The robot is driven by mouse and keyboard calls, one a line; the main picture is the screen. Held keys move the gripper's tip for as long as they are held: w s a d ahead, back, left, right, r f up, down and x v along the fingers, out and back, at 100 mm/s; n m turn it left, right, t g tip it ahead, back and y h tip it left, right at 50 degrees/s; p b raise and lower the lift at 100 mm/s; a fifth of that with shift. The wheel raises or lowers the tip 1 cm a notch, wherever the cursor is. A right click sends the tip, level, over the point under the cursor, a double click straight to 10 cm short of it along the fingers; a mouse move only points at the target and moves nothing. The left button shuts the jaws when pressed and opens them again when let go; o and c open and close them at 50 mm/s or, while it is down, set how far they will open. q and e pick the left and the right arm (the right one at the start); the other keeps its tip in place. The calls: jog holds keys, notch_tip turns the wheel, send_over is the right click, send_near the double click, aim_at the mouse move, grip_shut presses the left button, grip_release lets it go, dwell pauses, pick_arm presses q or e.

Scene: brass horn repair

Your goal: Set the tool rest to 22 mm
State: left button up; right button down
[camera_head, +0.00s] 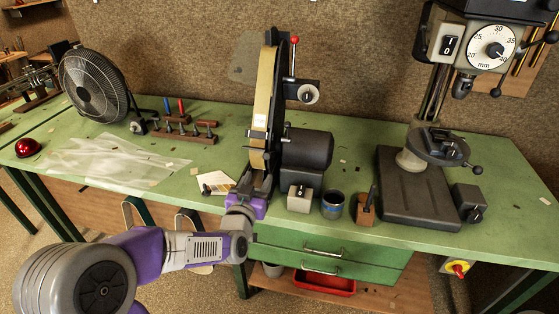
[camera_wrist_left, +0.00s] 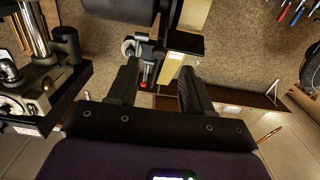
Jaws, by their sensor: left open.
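The belt sander (camera_head: 264,95) stands upright on the green bench, with a tan belt. A bracket with a pale round knob (camera_head: 308,94) and a red-tipped upright rod (camera_head: 294,55) is on its right side. My left gripper (camera_head: 260,180) is at the foot of the belt, open and empty. In the left wrist view, the open fingers (camera_wrist_left: 158,88) point toward the sander, with a black plate (camera_wrist_left: 185,43) across the belt and the silver knob (camera_wrist_left: 130,46) beyond them. A white dial marked in mm (camera_head: 490,48) is on the drill press; its exact setting is not readable. My right gripper is out of view.
The drill press base (camera_head: 405,190) stands right of the sander. A small block (camera_head: 299,199), a blue-rimmed cup (camera_head: 332,205) and a wooden block (camera_head: 365,211) line the front edge. A fan (camera_head: 94,85), tool rack (camera_head: 184,133) and clear plastic sheet (camera_head: 105,160) are left.

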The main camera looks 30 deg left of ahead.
aim_at(266, 159)
pick_arm(q)
jog(key=x, duration=0.5)
jog(key=r+x, duration=0.1)
jog(key=x, duration=0.1)
jog(key=shift+w+a, duration=0.1)
jog(key=shift+w, duration=0.2)
jog(key=shift+c, duration=0.5)
grip_shut()
